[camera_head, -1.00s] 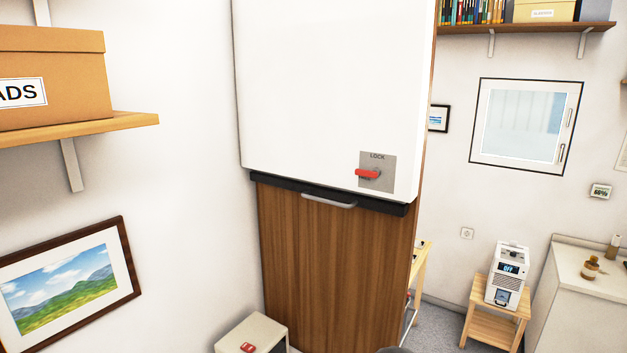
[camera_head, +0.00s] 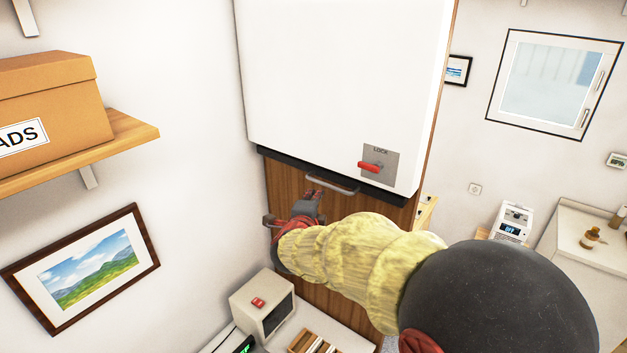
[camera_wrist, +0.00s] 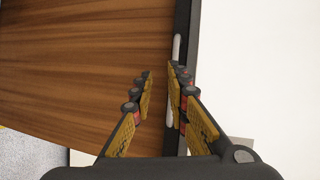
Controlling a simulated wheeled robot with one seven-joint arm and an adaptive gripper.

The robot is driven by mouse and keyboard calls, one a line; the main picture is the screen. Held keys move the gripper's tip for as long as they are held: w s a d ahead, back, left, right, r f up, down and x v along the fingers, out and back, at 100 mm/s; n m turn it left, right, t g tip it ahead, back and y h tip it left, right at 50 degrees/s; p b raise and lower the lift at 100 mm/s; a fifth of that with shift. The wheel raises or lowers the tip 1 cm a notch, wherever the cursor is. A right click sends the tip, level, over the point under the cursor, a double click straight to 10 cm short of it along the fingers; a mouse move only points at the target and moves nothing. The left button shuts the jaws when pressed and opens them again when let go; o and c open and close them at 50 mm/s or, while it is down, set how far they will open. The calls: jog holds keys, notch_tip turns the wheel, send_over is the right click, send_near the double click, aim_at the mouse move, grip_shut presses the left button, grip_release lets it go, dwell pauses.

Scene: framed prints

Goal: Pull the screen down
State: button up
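The white screen (camera_head: 335,85) hangs in front of a wooden panel (camera_head: 322,272). A black bar (camera_head: 385,193) with a grey handle (camera_head: 345,189) runs along its bottom edge. A red lever (camera_head: 370,166) on a plate marked LOCK sits at its lower right. My gripper (camera_head: 317,194) is just below the handle's left part. In the wrist view, my gripper (camera_wrist: 160,70) is open, its fingers apart. The handle (camera_wrist: 177,48) lines up with the right finger, which partly hides it. I cannot tell whether they touch. The gap between the fingers looks empty.
A shelf (camera_head: 140,131) with a cardboard box (camera_head: 60,95) juts from the left wall above a framed landscape (camera_head: 85,268). A grey box with a red switch (camera_head: 258,301) stands below my gripper. A window (camera_head: 548,85) and white counter (camera_head: 570,225) are at right.

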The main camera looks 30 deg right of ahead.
aim_at(327, 185)
jog(key=w+d, duration=0.1)
jog(key=d, duration=0.1)
jog(key=w+d+m+p, duration=0.1)
jog(key=d, duration=0.2)
jog(key=w+d+m+h+p, duration=0.1)
jog(key=d, duration=0.1)
jog(key=shift+w+d+r, duration=0.15)
jog(key=shift+w, duration=0.25)
jog(key=c, duration=0.4)
grip_shut()
